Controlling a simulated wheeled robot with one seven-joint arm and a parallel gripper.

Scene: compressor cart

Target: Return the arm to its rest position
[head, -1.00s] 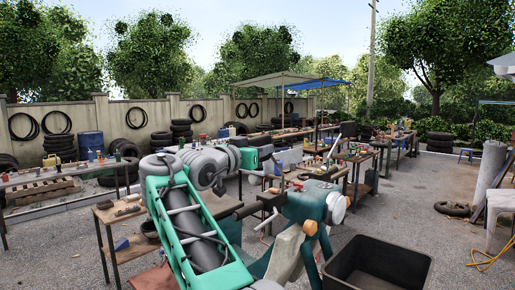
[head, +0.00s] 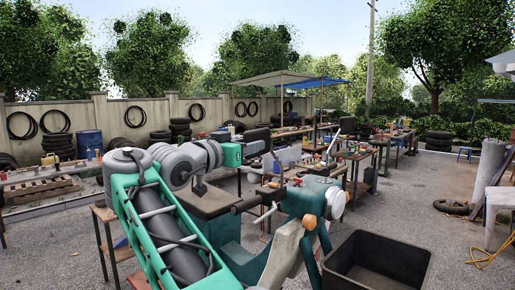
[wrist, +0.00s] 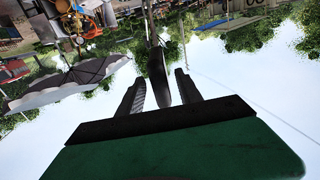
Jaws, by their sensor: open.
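My arm (head: 165,215) rises in the left foreground of the head view, with green links and grey joints. Its far end lies over the compressor cart (head: 310,200), a teal machine with beige parts and brown knobs. My gripper (wrist: 159,76) shows in the wrist view with its two dark fingers apart. A dark elongated shape (wrist: 158,65) appears between the fingers; I cannot tell how far off it is, and no grip on it shows.
A black bin (head: 345,268) stands at the lower right. Workbenches with tools (head: 350,156) stand behind the cart, and a small table (head: 104,214) is to the left. A concrete wall (head: 70,118) with tyres closes the back. Gravel ground (head: 420,215) at the right is mostly clear.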

